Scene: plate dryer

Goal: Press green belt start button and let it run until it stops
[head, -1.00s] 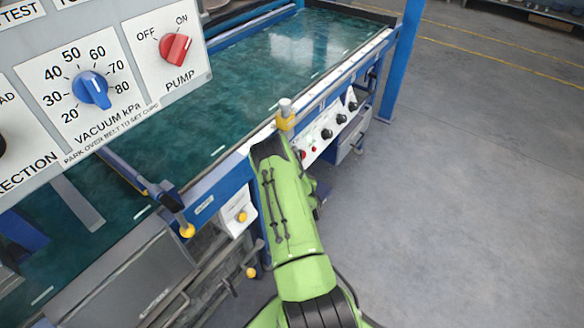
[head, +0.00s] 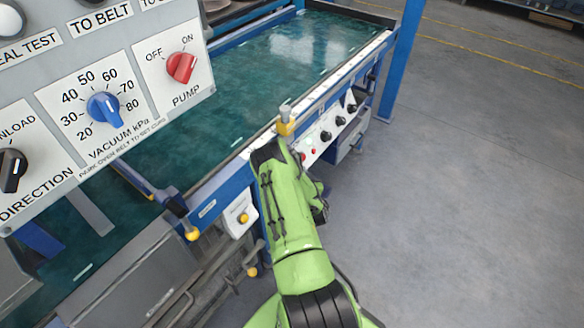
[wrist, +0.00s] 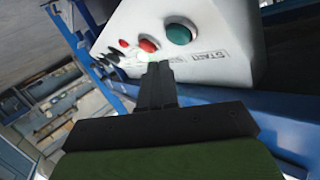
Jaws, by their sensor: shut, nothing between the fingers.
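A green round button (wrist: 179,34) sits on a white control box (wrist: 220,45) in the wrist view, near an upside-down START label. A red button (wrist: 149,45) is beside it on the left. My gripper (wrist: 158,70) is shut and empty, its tips by the box face, below the red button and lower left of the green one. I cannot tell whether they touch the box. The dark green belt (head: 215,110) shows in the head view with white marks on it. My arm covers my gripper and the green button there.
A grey panel (head: 185,95) with a red pump knob (head: 181,67) and a blue vacuum knob (head: 104,108) fills the upper left. A blue post (head: 402,60) stands behind the belt frame. The grey floor on the right is clear.

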